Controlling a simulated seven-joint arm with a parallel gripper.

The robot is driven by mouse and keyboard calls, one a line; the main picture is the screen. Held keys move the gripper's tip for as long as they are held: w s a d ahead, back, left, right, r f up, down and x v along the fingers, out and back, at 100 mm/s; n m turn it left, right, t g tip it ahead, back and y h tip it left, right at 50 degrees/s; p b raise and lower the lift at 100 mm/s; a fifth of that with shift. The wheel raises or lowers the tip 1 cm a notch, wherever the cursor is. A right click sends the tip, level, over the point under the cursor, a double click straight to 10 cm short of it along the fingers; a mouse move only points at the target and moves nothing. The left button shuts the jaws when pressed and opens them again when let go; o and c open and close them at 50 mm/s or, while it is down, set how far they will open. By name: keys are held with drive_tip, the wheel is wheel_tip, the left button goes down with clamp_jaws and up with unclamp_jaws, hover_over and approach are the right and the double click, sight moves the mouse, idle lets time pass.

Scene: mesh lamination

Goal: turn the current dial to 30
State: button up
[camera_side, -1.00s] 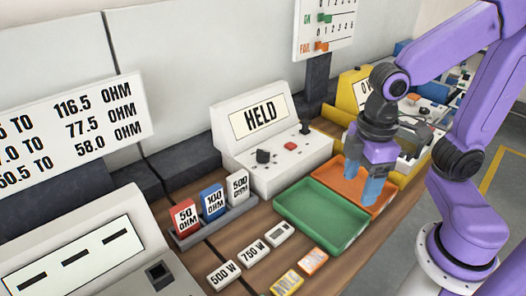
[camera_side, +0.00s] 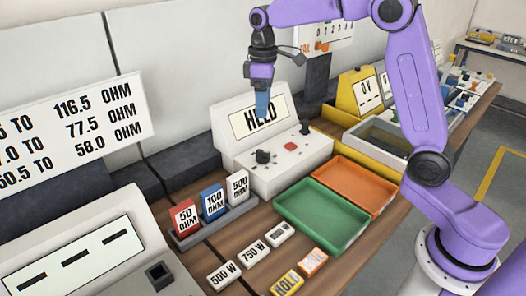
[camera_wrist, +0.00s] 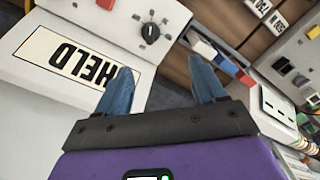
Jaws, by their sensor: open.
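My gripper (camera_side: 262,112) points down in the side view, in front of the display of the white box reading HELD (camera_side: 240,122). It is above the box's black dial (camera_side: 263,157) and apart from it. In the wrist view the two blue fingers of my gripper (camera_wrist: 160,66) are spread with nothing between them. The same black dial (camera_wrist: 150,32) shows there with a white mark on its face, beyond the fingertips. A second black knob (camera_side: 304,129) sits at the right of the box. I cannot read any scale, and no label shows which is the current dial.
A red button (camera_side: 291,146) lies between the two knobs. A green tray (camera_side: 335,237) and an orange tray (camera_side: 372,200) are in front of the box. A rack with 50, 100 and 500 OHM blocks (camera_side: 213,202) stands left. A yellow meter (camera_side: 347,92) stands behind right.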

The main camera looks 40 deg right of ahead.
sight(263, 151)
drive_tip(key=f, duration=0.5)
drive_tip(key=w+d+f, duration=0.1)
drive_tip(key=f, duration=1.1)
drive_tip(key=shift+w+d+f, duration=0.2)
drive_tip(key=shift+w+f, duration=0.05)
drive_tip(key=shift+w, duration=0.05)
drive_tip(key=c, duration=1.1)
